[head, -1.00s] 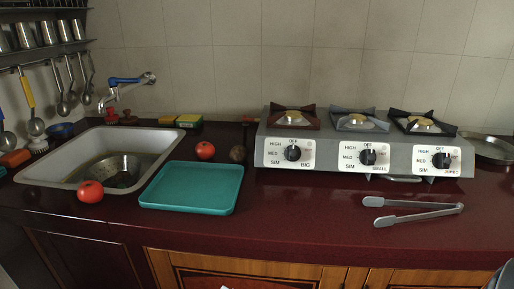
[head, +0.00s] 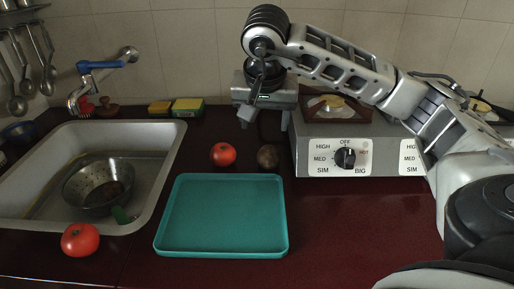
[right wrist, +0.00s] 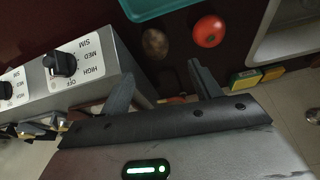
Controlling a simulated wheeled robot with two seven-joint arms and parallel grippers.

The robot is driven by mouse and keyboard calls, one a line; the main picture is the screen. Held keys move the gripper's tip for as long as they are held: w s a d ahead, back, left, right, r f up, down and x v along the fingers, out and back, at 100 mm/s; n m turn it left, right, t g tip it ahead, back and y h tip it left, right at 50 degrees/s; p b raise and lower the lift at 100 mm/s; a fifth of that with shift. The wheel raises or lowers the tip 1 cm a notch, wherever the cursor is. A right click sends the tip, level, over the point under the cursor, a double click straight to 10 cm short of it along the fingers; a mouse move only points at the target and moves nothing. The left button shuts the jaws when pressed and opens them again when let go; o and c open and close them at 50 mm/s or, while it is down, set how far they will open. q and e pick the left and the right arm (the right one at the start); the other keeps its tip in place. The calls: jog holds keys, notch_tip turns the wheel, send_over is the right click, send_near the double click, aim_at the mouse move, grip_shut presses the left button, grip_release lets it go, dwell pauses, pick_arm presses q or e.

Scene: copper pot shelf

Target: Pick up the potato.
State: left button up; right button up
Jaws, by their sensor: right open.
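The potato (head: 268,157) is a small brown, roundish lump on the dark red counter, between a tomato and the stove. It also shows in the right wrist view (right wrist: 156,43). My right gripper (head: 263,120) is open and empty, pointing down above the counter, just behind the potato in the head view. In the right wrist view its two fingers (right wrist: 160,76) are spread apart, with the potato beyond their tips and not touching them. My left gripper is not in view.
A red tomato (head: 223,154) sits just left of the potato. A teal tray (head: 220,250) lies in front. The grey stove (head: 308,150) stands close on the right. Another tomato (head: 80,240) is by the sink (head: 150,185). Sponges (head: 187,108) lie near the wall.

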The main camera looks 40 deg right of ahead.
aim_at(269, 150)
jog(key=x, duration=0.3)
jog(key=d+x, duration=0.1)
jog(key=x, duration=0.5)
jog(key=shift+d+f, duration=0.15)
jog(key=shift+d, duration=0.1)
jog(key=shift+d+p+x, duration=0.2)
jog(key=shift+p+x, duration=0.15)
jog(key=shift+x, duration=2.6)
jog(key=c, duration=0.7)
jog(key=shift+c, duration=0.4)
notch_tip(269, 150, up, 10)
jog(key=shift+r, duration=0.2)
